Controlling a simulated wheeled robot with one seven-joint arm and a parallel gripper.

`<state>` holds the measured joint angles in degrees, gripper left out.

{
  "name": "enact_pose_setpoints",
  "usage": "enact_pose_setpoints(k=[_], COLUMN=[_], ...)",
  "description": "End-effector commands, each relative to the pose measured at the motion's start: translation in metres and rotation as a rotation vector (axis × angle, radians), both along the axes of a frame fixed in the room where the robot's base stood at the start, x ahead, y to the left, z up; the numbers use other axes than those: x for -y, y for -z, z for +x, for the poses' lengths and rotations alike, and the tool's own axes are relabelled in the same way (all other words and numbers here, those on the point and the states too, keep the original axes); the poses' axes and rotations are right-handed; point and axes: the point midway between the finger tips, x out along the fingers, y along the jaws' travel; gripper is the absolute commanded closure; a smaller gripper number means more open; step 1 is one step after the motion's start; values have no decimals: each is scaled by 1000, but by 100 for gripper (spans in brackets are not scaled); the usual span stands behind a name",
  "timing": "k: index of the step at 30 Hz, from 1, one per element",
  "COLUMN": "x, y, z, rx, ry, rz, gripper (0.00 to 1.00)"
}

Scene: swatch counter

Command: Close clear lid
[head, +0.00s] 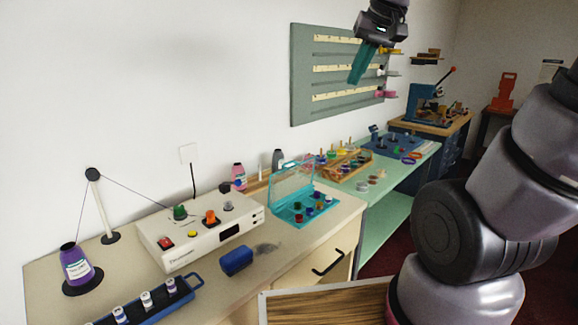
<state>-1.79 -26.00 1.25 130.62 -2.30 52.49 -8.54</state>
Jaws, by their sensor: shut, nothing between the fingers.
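The clear lid (291,182) has a teal frame and stands raised at the back of a small teal case, so the case is open. The case's tray (283,217) sits on the beige counter near its right end and holds several small coloured pieces. My gripper (356,78) is high up in front of the wall panel, well above the lid and to its right. Its teal fingers point down, are shut and hold nothing. Nothing of mine hides the lid in this view.
A white control box (200,243) with coloured knobs stands left of the case, with a blue block (237,261) in front of it. Bottles (278,160) stand behind the case. A wooden rack (342,165) is on the green counter to the right. Free air lies above the case.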

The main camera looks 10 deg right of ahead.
Motion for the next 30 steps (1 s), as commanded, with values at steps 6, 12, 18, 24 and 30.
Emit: enact_pose_setpoints(k=[6,12,18,24,30], x=[-24,-52,-86,-114,-126], y=[14,53,117,186,220], z=[100,187,265,317,336], rx=[-54,-94,-130,-155,-162], ry=[-187,-365,-545,-690,-755], rz=[-101,-180,-240,-279,-294], gripper=[100,100,100,100,100])
